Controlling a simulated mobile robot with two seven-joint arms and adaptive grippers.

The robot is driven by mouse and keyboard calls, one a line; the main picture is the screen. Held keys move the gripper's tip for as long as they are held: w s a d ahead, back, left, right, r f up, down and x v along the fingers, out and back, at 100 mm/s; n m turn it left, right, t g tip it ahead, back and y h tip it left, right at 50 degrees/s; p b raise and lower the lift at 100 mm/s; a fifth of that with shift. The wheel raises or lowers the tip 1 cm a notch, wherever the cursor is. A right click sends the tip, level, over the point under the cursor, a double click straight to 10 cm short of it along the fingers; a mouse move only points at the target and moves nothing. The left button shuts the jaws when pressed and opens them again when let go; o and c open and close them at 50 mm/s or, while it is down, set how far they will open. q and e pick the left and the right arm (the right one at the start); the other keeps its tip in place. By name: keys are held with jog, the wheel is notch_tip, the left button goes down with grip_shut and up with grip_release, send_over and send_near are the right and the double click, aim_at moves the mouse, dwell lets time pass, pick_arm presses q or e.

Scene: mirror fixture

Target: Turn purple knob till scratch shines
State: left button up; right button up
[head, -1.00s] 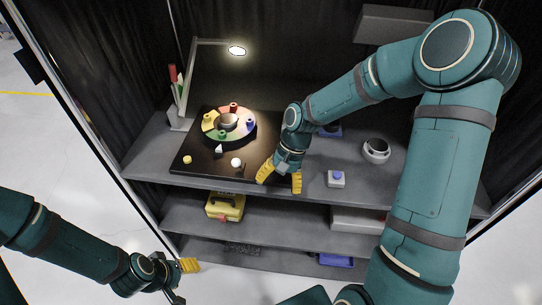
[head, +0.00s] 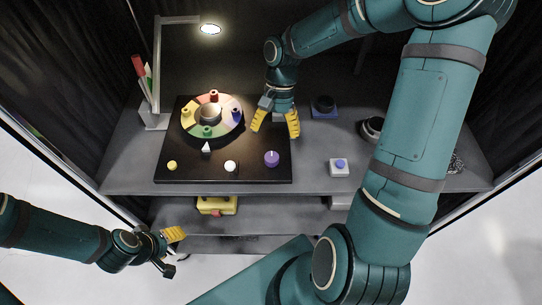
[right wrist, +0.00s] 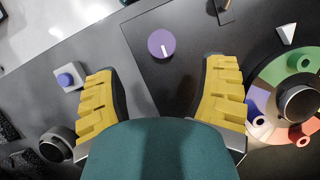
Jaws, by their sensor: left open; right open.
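The purple knob (head: 271,158) stands on the black board (head: 190,170) at its front right, with a white line on its top. It also shows in the right wrist view (right wrist: 162,43), ahead of the open fingers. My right gripper (head: 275,121) is open and empty, behind the knob and apart from it. A round mirror-like dome (head: 211,113) sits in the middle of a coloured ring (head: 188,131) with several small pegs. I cannot make out a scratch on it. My left gripper (head: 171,252) is open and empty, low at the left, away from the shelf.
A lit lamp (head: 210,29) hangs over the ring. A yellow knob (head: 172,165), a white ball (head: 231,166) and a white pointer (head: 206,147) are on the board. A white box with a blue button (head: 339,167) and a dark cup (head: 371,127) stand to the right.

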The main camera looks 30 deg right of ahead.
aim_at(272, 157)
jog(key=b+x, duration=0.1)
jog(key=x, duration=0.7)
jog(key=shift+a+f, duration=0.15)
jog(key=shift+f, duration=0.25)
jog(key=c, duration=1.2)
